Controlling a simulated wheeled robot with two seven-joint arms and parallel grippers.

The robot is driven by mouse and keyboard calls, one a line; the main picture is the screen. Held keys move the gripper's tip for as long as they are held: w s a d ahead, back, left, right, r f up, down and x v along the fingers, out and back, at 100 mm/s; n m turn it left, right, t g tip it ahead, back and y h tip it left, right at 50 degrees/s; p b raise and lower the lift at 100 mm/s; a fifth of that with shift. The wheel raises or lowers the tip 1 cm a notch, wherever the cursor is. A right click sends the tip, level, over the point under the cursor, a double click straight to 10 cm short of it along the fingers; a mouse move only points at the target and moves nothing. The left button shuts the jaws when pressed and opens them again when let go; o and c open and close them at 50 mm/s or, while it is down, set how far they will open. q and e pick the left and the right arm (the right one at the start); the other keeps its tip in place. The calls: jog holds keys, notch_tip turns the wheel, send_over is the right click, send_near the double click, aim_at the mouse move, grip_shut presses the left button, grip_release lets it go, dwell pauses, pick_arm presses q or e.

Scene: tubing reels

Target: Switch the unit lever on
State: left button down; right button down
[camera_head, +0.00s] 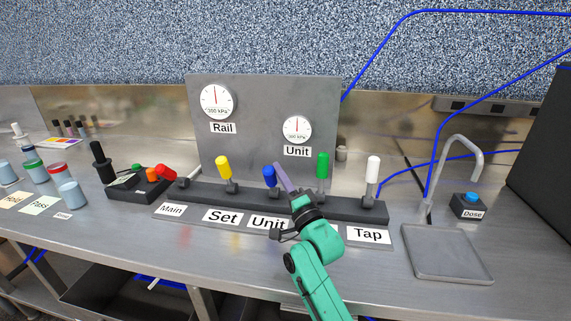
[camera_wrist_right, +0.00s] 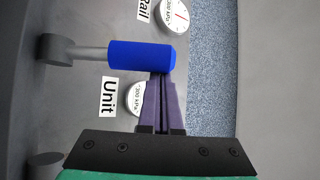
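The unit lever has a blue handle (camera_head: 269,175) and stands nearly upright, leaning slightly left, behind the "Unit" label (camera_head: 266,222). In the right wrist view the blue handle (camera_wrist_right: 142,56) lies across the upper middle, on a grey stem. My right gripper (camera_head: 281,175) is just right of the blue handle. In the wrist view its purple fingers (camera_wrist_right: 161,85) are together with nothing between them. Their tips are at the handle's free end, touching or very close; I cannot tell which. My left gripper is not in view.
On the same black base stand a red lever (camera_head: 166,173) tilted left, a yellow lever (camera_head: 223,168), a green lever (camera_head: 322,165) close right of my gripper, and a white lever (camera_head: 372,170). Behind is a panel with Rail (camera_head: 217,101) and Unit (camera_head: 297,129) gauges.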

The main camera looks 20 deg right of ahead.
jog(key=shift+s+a+f, duration=0.6)
jog(key=shift+s+f, duration=0.05)
jog(key=shift+s, duration=0.15)
jog(key=shift+s+f, duration=0.1)
jog(key=shift+s+f, duration=0.25)
jog(key=shift+f, duration=0.05)
jog(key=b+v, duration=0.1)
jog(key=v, duration=0.5)
jog(key=shift+s+d+b, duration=0.15)
jog(key=shift+s+b, duration=0.25)
jog(key=shift+r, duration=0.1)
jog(key=shift+r, duration=0.15)
